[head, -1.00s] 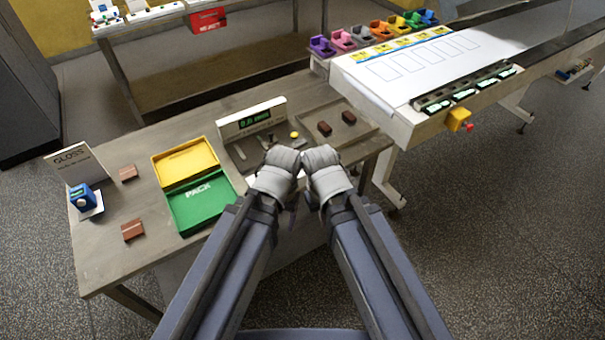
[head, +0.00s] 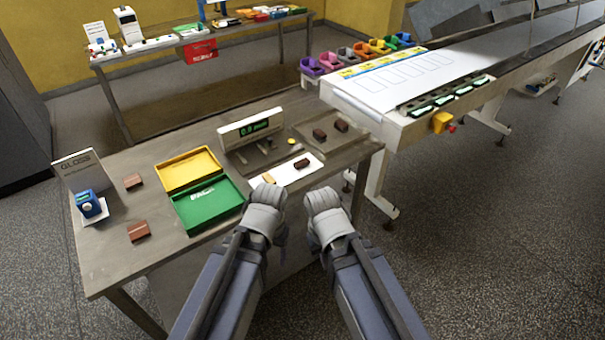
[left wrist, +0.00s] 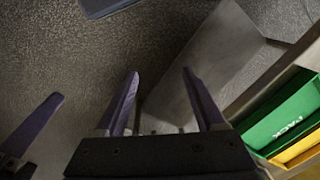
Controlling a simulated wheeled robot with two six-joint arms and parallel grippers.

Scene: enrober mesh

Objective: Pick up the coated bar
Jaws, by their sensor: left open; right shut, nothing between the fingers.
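Several dark brown bars lie on the near table; I cannot tell which is the coated one. One bar (head: 302,163) is on a white card (head: 287,176) just beyond my grippers. Two more, a left one (head: 319,134) and a right one (head: 341,125), lie on a grey plate behind it. Two reddish-brown bars, a far one (head: 133,181) and a near one (head: 138,231), lie at the left. My left gripper (head: 267,197) is open and empty; its spread fingers show in the left wrist view (left wrist: 160,76). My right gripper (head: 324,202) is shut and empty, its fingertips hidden. Both are at the table's front edge.
An open green and yellow pack box (head: 207,203) stands left of the grippers. A scale display (head: 250,128) stands behind it. A GLOSS sign (head: 78,170) and blue meter (head: 88,203) are far left. A white conveyor (head: 400,82) runs off to the right.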

